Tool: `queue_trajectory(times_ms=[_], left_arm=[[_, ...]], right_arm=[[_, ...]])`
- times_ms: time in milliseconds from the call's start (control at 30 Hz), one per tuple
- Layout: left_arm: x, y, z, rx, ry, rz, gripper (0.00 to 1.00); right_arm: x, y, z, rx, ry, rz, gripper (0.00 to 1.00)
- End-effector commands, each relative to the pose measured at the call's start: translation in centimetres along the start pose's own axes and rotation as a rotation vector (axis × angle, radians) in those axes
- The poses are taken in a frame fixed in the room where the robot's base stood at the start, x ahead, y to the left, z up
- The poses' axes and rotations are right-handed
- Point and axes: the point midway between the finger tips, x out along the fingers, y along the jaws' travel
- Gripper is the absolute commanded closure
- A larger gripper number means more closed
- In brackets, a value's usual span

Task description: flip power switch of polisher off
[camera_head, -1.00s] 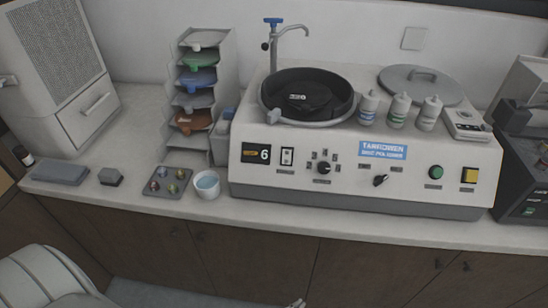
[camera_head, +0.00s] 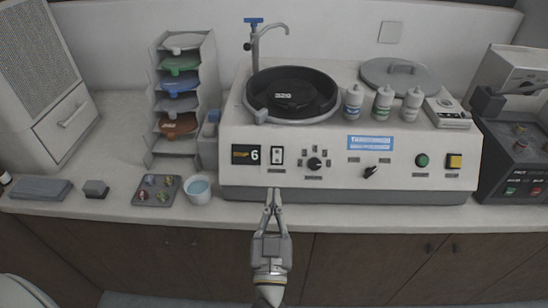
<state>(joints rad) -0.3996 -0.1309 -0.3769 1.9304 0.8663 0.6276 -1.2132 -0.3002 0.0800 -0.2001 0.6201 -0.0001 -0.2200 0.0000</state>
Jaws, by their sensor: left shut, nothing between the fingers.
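The polisher (camera_head: 315,150) is a white machine on the counter, with a control panel on its front face. Its power switch (camera_head: 277,156) is a small black-and-white rocker, right of a black display reading 6 (camera_head: 246,155). The rocker's position is too small to tell. My left gripper (camera_head: 274,191) is shut and empty. In the picture its fingertips are just below the power switch, in front of the polisher's lower edge, and appear apart from the switch. My right gripper is not in view.
Right of the switch are a knob (camera_head: 314,164), a black lever (camera_head: 370,171), a green button (camera_head: 422,160) and a yellow button (camera_head: 454,161). A white cup (camera_head: 197,189) and a tray (camera_head: 156,191) stand left of the polisher. Space before the cabinets is clear.

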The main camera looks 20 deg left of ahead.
Motion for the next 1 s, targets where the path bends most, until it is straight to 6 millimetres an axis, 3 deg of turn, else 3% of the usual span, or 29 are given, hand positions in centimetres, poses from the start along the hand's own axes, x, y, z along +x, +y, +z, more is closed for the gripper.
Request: queue_trajectory(times_ms=[267,767,1000], left_arm=[[0.8,0.1,-0.1,0.001,0.001,0.002,1.00],[10.4,0.1,-0.3,0.002,0.003,0.003,1.00],[12.3,0.1,2.3,0.003,0.000,0.004,1.00]], right_arm=[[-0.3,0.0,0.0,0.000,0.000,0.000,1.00],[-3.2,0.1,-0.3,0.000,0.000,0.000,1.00],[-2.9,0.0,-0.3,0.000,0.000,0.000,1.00]])
